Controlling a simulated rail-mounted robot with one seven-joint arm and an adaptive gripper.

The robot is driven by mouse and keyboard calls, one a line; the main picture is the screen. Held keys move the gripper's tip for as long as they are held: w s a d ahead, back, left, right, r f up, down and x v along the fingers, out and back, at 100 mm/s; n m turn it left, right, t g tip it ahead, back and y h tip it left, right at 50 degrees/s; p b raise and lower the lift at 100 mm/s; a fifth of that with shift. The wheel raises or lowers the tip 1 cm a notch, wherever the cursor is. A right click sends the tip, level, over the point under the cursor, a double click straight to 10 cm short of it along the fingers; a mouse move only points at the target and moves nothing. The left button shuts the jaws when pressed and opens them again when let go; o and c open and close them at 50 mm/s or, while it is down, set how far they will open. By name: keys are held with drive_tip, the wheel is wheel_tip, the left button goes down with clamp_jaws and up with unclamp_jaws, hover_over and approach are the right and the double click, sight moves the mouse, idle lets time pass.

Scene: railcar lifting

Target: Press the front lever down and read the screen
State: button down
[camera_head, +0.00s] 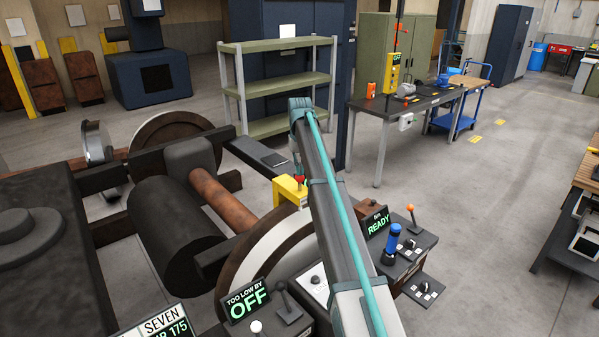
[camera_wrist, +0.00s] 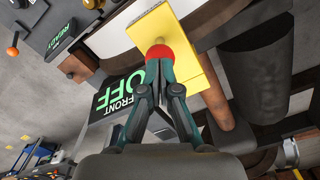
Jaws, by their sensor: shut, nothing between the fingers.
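A screen (camera_wrist: 122,95) in the wrist view reads FRONT and OFF in green; my gripper covers part of it. A red knob (camera_wrist: 159,51) shows right at my fingertips, in front of a yellow block (camera_wrist: 152,22). In the head view the red knob (camera_head: 299,181) sits at the yellow block (camera_head: 287,192), by the big wheel. My gripper (camera_wrist: 161,66) is shut, its tips at the red knob; I cannot tell whether they touch. My gripper is mostly hidden behind my arm in the head view. I cannot make out which lever is the front one.
Another screen (camera_head: 247,301) reads TOO LOW BY and OFF, beside a black lever (camera_head: 286,301). A screen (camera_head: 377,222) reads READY, near a blue-handled lever (camera_head: 392,243) and an orange-knobbed lever (camera_head: 412,218). A dark roller (camera_head: 176,228) lies left of the wheel.

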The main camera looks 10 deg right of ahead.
drive_tip(key=shift+f, duration=1.1)
drive_tip(key=shift+r, duration=0.2)
drive_tip(key=shift+r+p, duration=1.55)
drive_tip(key=shift+r, duration=1.8)
